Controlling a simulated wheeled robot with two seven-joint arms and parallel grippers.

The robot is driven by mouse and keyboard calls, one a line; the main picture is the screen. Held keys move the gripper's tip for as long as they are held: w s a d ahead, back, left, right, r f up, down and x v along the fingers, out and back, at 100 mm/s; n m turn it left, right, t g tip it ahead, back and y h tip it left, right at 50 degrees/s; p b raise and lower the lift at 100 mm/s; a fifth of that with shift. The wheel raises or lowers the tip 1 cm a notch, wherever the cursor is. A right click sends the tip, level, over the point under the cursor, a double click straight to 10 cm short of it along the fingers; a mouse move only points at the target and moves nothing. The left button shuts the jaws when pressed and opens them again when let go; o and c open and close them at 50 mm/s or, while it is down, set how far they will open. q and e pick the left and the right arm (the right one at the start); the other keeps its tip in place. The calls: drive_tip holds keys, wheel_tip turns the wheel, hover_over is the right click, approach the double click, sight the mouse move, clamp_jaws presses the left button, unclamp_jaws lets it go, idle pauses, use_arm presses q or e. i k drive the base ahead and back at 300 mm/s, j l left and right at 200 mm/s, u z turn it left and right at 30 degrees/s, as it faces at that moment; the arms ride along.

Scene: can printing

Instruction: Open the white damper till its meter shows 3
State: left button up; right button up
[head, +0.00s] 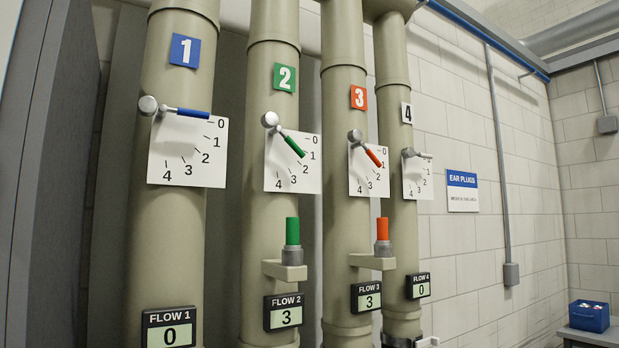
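The white damper is on pipe 4, under the white number 4 plate (407,113). Its white lever (424,156) points right, nearly level, close to the top of its dial plate (417,180), which is marked down to 4. Its meter, FLOW 4 (419,286), reads 0. Neither of my grippers is in view.
Blue lever (193,113) is nearly level and FLOW 1 (169,330) reads 0. Green lever (293,146) and orange lever (373,157) slope down right; FLOW 2 (284,312) and FLOW 3 (367,297) read 3. Brackets hold a green cylinder (292,231) and an orange one (382,229).

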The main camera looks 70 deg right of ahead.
sight(408, 152)
drive_tip(key=z, duration=2.8)
